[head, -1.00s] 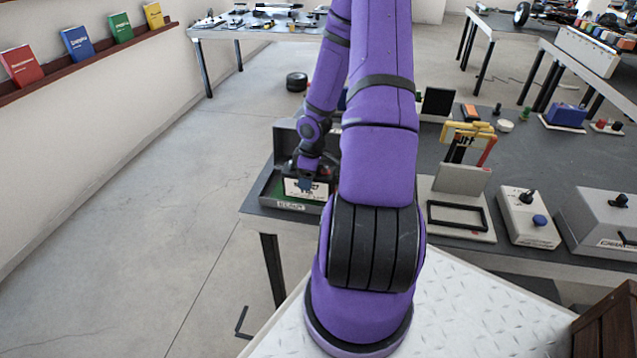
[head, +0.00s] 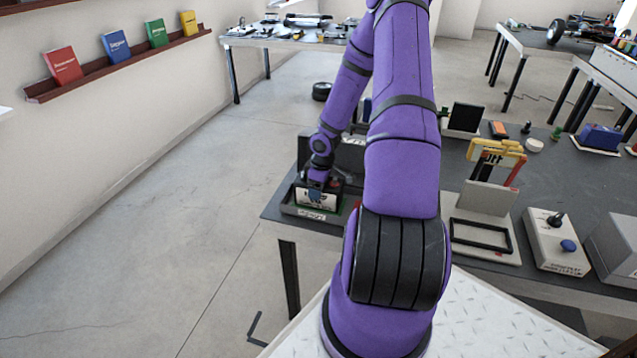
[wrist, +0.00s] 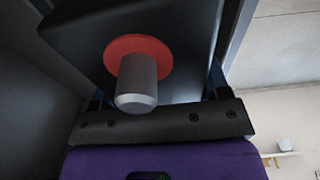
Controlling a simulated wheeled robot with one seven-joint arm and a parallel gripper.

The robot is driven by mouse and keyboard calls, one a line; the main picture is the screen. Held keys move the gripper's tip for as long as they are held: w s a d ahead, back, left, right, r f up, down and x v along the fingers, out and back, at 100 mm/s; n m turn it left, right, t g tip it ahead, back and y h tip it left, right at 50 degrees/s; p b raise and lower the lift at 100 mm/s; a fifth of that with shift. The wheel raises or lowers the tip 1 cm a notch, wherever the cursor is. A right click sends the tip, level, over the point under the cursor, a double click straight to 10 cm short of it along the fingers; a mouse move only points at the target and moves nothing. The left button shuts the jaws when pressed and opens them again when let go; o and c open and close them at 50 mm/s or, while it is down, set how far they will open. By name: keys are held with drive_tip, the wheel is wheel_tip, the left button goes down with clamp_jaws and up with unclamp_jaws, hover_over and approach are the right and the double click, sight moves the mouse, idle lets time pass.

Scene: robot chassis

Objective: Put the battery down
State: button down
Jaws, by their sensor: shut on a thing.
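The battery (head: 316,199) is a dark block with a white label on its front. In the wrist view its dark top (wrist: 185,40) fills the upper part, with a grey terminal post on a red ring. My gripper (head: 318,187) is shut on the battery from above; in the wrist view its fingers (wrist: 158,92) lie at the battery's two sides. The battery is in or just over a grey open tray (head: 303,214) with a green floor at the table's left end. I cannot tell whether its underside touches the tray.
The dark table (head: 590,185) stretches right. On it stand a beige frame panel (head: 481,240), a box with a knob and blue button (head: 556,242), and a blue object (head: 602,137). A wall shelf (head: 120,62) with coloured books is at left. The floor at left is clear.

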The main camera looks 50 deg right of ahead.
drive_tip(key=shift+f, duration=0.1)
idle(0.3)
drive_tip(key=shift+c, duration=0.5)
unclamp_jaws()
